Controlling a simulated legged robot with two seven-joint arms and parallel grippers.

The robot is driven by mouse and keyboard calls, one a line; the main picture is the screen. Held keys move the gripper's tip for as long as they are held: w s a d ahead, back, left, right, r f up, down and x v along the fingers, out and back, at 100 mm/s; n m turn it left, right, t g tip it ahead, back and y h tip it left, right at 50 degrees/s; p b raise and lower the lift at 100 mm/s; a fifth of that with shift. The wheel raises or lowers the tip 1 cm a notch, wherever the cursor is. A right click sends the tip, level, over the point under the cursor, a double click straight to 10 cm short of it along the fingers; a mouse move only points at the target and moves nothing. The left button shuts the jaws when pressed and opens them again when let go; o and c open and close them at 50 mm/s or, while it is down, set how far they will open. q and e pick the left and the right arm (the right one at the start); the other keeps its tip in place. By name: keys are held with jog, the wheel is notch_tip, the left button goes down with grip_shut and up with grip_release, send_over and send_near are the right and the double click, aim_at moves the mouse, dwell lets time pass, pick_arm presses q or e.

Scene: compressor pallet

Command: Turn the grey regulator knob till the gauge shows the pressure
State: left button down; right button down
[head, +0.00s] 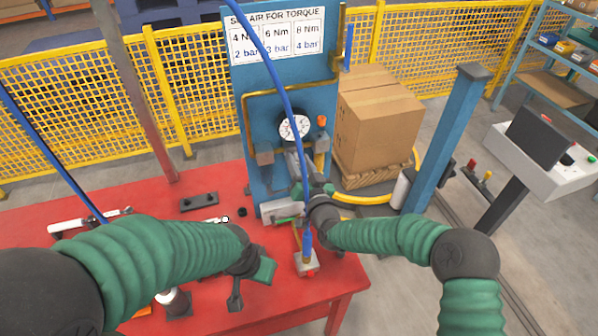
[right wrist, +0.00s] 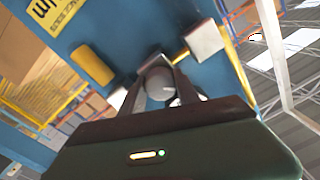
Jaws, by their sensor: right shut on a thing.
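The round white gauge (head: 295,126) is on the blue panel (head: 262,134); its needle reading is too small to tell. The grey regulator knob (right wrist: 159,84) sits between the fingers of my right gripper (right wrist: 160,92) in the right wrist view. That gripper is shut on the knob, just below the gauge, and mostly hides it in the head view. My left gripper (head: 251,283) hangs low over the red table, away from the panel; its finger gap is unclear. A sign (head: 277,35) above pairs 4, 6 and 8 Nm with 2, 3 and 4 bar.
A blue hose (head: 277,75) hangs in front of the panel, passing close to the gauge. The red table (head: 140,230) carries a dark block (head: 199,202) and small tools. Cardboard boxes (head: 376,120) stand right of the panel, and a yellow fence (head: 60,115) runs behind.

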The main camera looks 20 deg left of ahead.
jog(key=m+b, duration=0.2)
jog(key=b, duration=0.1)
jog(key=m+b, duration=0.2)
jog(key=m, duration=0.1)
jog(key=shift+f+m+b, duration=0.3)
jog(key=shift+f+b, duration=0.1)
jog(key=shift+r+m+b, duration=0.15)
jog(key=shift+m+b, duration=1.45)
jog(key=shift+m, duration=0.4)
jog(key=shift+d, duration=0.1)
jog(key=c, duration=1.3)
grip_release()
jog(key=o, duration=0.4)
jog(key=shift+w, duration=0.1)
jog(key=shift+r, duration=0.1)
